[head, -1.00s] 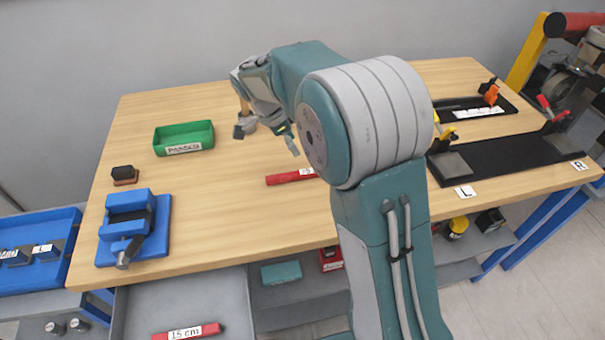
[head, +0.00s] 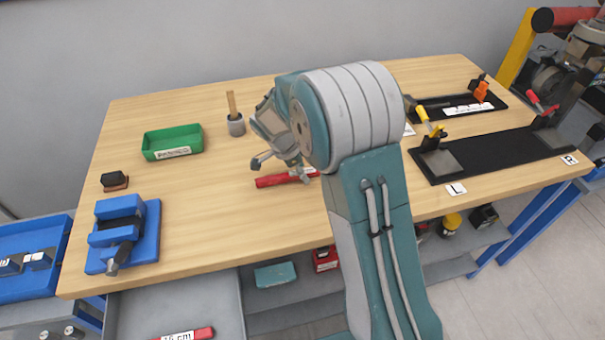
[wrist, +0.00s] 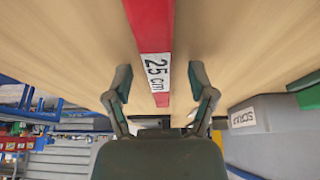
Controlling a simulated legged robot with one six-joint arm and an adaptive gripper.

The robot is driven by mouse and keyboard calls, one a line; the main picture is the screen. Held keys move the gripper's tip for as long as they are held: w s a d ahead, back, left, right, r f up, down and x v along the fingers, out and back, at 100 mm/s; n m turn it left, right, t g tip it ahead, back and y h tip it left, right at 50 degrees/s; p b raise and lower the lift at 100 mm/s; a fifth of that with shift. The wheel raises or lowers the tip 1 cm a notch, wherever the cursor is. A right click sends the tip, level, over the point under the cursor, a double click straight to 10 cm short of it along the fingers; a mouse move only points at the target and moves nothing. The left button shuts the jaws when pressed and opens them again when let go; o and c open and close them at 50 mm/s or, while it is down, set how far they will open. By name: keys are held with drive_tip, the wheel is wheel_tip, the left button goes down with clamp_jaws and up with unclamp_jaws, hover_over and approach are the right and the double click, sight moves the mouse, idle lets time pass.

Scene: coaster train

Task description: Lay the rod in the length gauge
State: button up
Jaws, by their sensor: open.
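A red rod (head: 270,181) lies on the wooden table, partly hidden behind my gripper in the head view. In the wrist view the red rod (wrist: 150,28) carries a white "25 cm" label and runs between the fingers. My gripper (head: 281,172) is open and close over the rod, with one finger on each side. In the wrist view my gripper (wrist: 160,92) shows clear gaps to the rod. A long black fixture (head: 500,151) with clamps and L and R labels is at the right. A smaller black fixture (head: 436,101) lies behind it. I cannot tell which is the length gauge.
Another red rod (head: 203,333) lies in the open drawer below. The table's front middle is clear.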

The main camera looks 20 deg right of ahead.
drive_tip(key=c, duration=0.7)
drive_tip(key=shift+a, duration=0.25)
clamp_jaws()
drive_tip(key=shift+d+r, duration=0.1)
drive_tip(key=shift+r, duration=0.35)
wheel_tip(320, 180, up, 2)
drive_tip(key=shift+r, duration=0.25)
drive_tip(key=s+d+r, duration=0.2)
drive_tip(key=s+r, duration=0.7)
drive_tip(key=s, duration=0.5)
drive_tip(key=shift+d+r, duration=0.3)
drive_tip(key=shift+r, duration=0.05)
